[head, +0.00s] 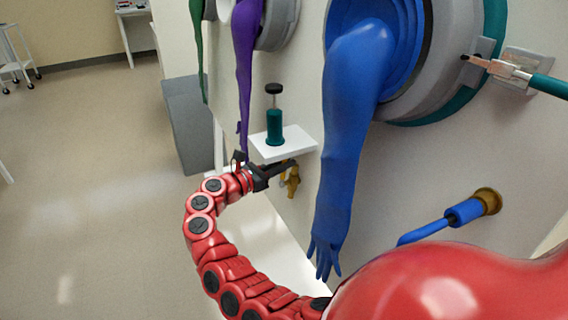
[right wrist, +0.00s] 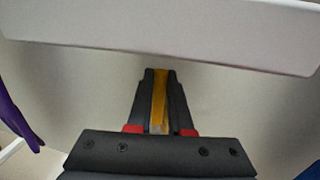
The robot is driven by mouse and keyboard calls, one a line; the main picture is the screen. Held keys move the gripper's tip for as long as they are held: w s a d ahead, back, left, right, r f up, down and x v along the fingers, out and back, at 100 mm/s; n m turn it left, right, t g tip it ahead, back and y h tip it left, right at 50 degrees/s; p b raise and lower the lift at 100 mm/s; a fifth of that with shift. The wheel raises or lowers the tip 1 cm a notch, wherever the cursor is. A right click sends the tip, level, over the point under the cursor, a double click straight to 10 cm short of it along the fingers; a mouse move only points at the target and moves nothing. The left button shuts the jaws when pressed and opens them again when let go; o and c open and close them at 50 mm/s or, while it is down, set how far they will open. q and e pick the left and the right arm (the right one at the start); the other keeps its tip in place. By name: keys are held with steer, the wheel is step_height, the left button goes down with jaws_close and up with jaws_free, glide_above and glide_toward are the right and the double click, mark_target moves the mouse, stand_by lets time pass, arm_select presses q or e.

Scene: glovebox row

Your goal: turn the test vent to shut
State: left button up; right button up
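The test vent (head: 293,182) is a small brass valve on the pale wall, just under a white shelf. My right gripper (head: 274,172) is at it, coming from the left beneath the shelf. In the right wrist view, the two dark fingers (right wrist: 160,100) lie close along both sides of a yellow brass bar, the vent's handle (right wrist: 160,95). They appear shut on it. The fingers hide part of the handle, and the vent's exact angle is hard to tell. My left gripper is not in view.
The white shelf (head: 282,144) holds a green bottle with a black top (head: 274,122), close above my gripper. A blue glove (head: 345,130) hangs just right of the vent. A blue hose with a brass fitting (head: 465,211) is farther right. Open floor lies left.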

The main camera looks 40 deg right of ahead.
jaws_close()
stand_by(0.9)
